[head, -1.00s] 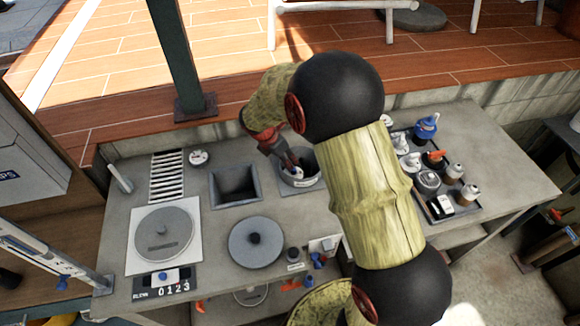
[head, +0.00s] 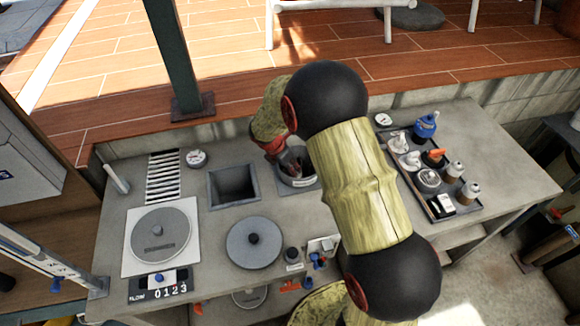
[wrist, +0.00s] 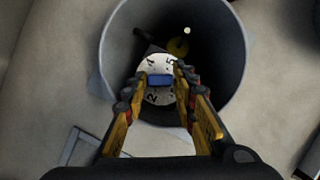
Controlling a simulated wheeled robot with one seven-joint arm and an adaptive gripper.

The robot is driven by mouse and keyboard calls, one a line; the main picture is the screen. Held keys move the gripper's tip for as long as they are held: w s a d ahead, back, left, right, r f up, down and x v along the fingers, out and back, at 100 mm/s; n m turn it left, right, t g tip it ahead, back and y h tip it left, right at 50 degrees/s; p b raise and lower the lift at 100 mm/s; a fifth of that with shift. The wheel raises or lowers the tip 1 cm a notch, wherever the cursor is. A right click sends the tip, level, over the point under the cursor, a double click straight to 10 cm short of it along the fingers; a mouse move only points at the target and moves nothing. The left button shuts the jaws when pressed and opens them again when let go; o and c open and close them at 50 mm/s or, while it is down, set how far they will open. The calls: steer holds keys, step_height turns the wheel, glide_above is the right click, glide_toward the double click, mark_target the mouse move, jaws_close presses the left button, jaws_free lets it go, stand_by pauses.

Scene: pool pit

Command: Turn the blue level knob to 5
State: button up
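The blue level knob (wrist: 160,80) is a short blue bar across a white numbered dial (wrist: 160,92), deep inside a round grey well in the wrist view. A 5 seems to show at the dial's upper right and a 2 at its lower left. My gripper (wrist: 161,80) points down into the well, one finger on each side of the knob. The fingers are apart, with a little white dial showing between them and the bar. Contact is not clear. In the head view my gripper is inside the grey well (head: 297,180), and my arm hides the knob.
The well's wall (wrist: 118,50) surrounds my fingers closely. On the grey counter (head: 215,285) are a square opening (head: 234,184), a round lid (head: 254,243) and a flow slider panel (head: 160,285). A dark tray (head: 445,213) of bottles stands to the right.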

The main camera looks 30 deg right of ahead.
steer(key=c, duration=0.6)
jaws_close()
steer(key=shift+m, duration=0.3)
steer(key=m+g+p, duration=0.1)
steer(key=m, duration=0.1)
steer(key=m+p, duration=0.2)
steer(key=shift+w+r+g, duration=0.1)
steer(key=shift+w+g, duration=0.1)
steer(key=shift+g, duration=0.2)
steer(key=m+g+p, duration=0.1)
steer(key=m, duration=0.2)
steer(key=m+g+y+p, duration=0.1)
steer(key=m, duration=0.2)
steer(key=shift+w+d+m, duration=0.1)
steer(key=shift+w+m, duration=0.05)
steer(key=shift+m, duration=0.25)
steer(key=m+g+y, duration=0.1)
steer(key=m, duration=0.2)
steer(key=m+p, duration=0.1)
steer(key=m, duration=0.2)
steer(key=shift+d+g+y, duration=0.2)
steer(key=shift+g+y, duration=0.2)
steer(key=m+y, duration=0.1)
steer(key=m, duration=0.2)
steer(key=m+y, duration=0.1)
steer(key=m, duration=0.2)
steer(key=shift+d+m+p, duration=0.1)
steer(key=shift+m+p, duration=0.2)
steer(key=shift+p, duration=0.1)
steer(key=shift+y, duration=0.3)
